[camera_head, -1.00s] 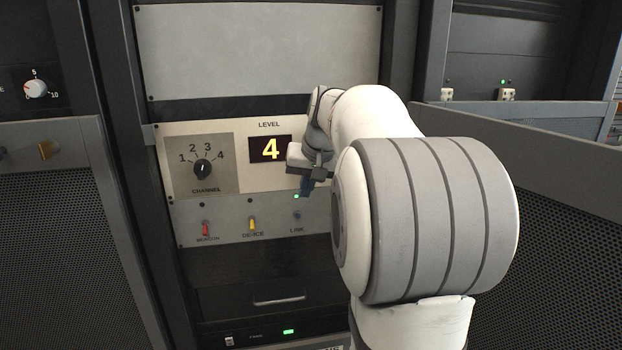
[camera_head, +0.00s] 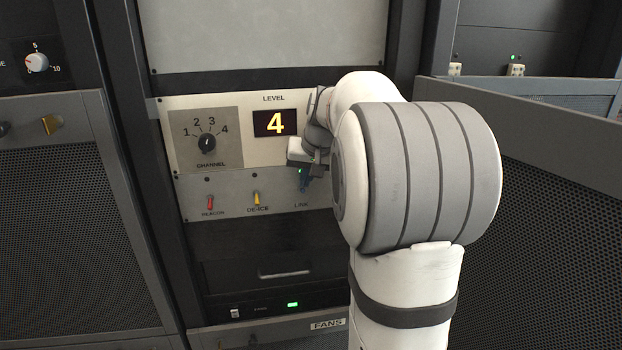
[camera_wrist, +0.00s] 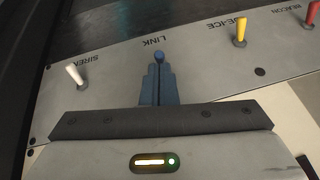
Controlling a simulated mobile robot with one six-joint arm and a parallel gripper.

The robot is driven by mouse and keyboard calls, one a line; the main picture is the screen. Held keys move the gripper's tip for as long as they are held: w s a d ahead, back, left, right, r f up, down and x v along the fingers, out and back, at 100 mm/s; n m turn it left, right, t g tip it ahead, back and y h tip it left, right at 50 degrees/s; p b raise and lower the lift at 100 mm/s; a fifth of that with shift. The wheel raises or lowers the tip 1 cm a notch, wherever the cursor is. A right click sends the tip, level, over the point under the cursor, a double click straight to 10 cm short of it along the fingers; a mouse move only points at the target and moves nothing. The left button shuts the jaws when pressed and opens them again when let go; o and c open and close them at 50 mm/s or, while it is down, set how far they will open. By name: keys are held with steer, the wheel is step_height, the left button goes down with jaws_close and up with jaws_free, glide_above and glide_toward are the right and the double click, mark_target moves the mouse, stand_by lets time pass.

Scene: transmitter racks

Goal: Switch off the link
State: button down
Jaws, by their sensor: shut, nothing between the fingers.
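In the head view my gripper (camera_head: 304,184) is in front of the panel at the LINK label and hides most of the lever. A lit green lamp (camera_head: 302,171) shows above it.
The yellow de-ice lever (camera_wrist: 240,32) and red beacon lever (camera_wrist: 313,14) stand to one side, the white siren lever (camera_wrist: 75,74) to the other. The channel knob (camera_head: 207,142) and level display (camera_head: 275,123), reading 4, are above. A mesh door (camera_head: 540,190) stands at right.

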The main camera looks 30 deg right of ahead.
steer(key=shift+s+f+t+b, duration=0.25)
steer(key=shift+t+b, duration=0.15)
steer(key=shift+b, duration=0.9)
steer(key=shift+a, duration=0.1)
steer(key=t+b, duration=0.1)
steer(key=b, duration=0.4)
steer(key=s+f+t+h+b, duration=0.1)
steer(key=t+b, duration=0.1)
steer(key=b, duration=0.4)
steer(key=t+b, duration=0.2)
steer(key=b, duration=0.3)
steer(key=shift+s+a+f+b, duration=0.2)
steer(key=shift+s+f+b, duration=0.1)
steer(key=shift+b, duration=0.1)
steer(key=shift+w, duration=0.1)
steer(key=shift+w+d+r+p, duration=0.2)
steer(key=shift+w+r+p, duration=0.2)
steer(key=shift+w, duration=0.25)
